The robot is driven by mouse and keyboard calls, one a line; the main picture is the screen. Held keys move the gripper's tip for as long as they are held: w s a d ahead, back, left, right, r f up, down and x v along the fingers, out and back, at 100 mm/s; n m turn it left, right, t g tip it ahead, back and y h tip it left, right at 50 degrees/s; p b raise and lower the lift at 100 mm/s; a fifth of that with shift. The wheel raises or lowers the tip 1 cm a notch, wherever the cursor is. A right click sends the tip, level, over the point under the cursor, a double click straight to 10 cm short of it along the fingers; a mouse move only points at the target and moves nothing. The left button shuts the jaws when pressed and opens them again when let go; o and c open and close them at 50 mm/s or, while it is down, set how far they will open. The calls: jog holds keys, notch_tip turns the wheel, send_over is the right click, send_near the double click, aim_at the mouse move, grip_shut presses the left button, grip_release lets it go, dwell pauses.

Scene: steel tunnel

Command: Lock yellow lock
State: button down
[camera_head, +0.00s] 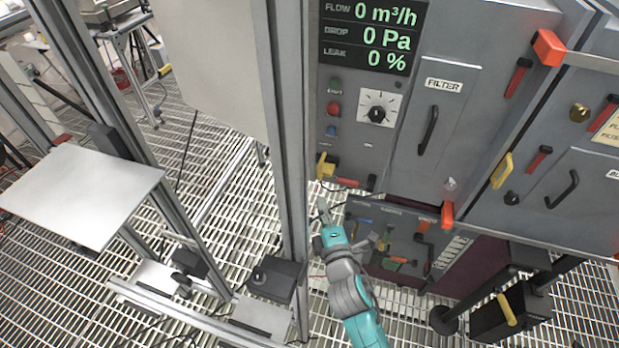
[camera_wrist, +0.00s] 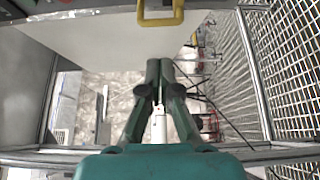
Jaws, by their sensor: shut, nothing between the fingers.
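My gripper (camera_head: 325,212) points up toward the lower left of the grey panel and sits below a yellow latch (camera_head: 325,166). In the wrist view my gripper (camera_wrist: 160,66) has its fingertips together, with nothing between them. A yellow loop (camera_wrist: 160,14) shows at the top edge of the wrist view, beyond the fingertips and apart from them; its upper part is cut off. Another yellow handle (camera_head: 502,170) is on the right side of the cabinet. I cannot tell from the frames which yellow part is the lock or whether it is locked.
A metal post (camera_head: 290,130) stands just left of my gripper. A red lever (camera_head: 357,181) is right of the yellow latch. Below it is an open tool drawer (camera_head: 385,245). The cabinet has a filter door (camera_head: 440,120) and a display (camera_head: 370,38). A white plate (camera_head: 80,190) is at left.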

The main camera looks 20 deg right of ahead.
send_near(324, 166)
jog(key=w+a+r, duration=0.2)
jog(key=w+a, duration=0.2)
jog(key=shift+w+r, duration=0.2)
jog(key=shift+w, duration=0.15)
dwell(0.3)
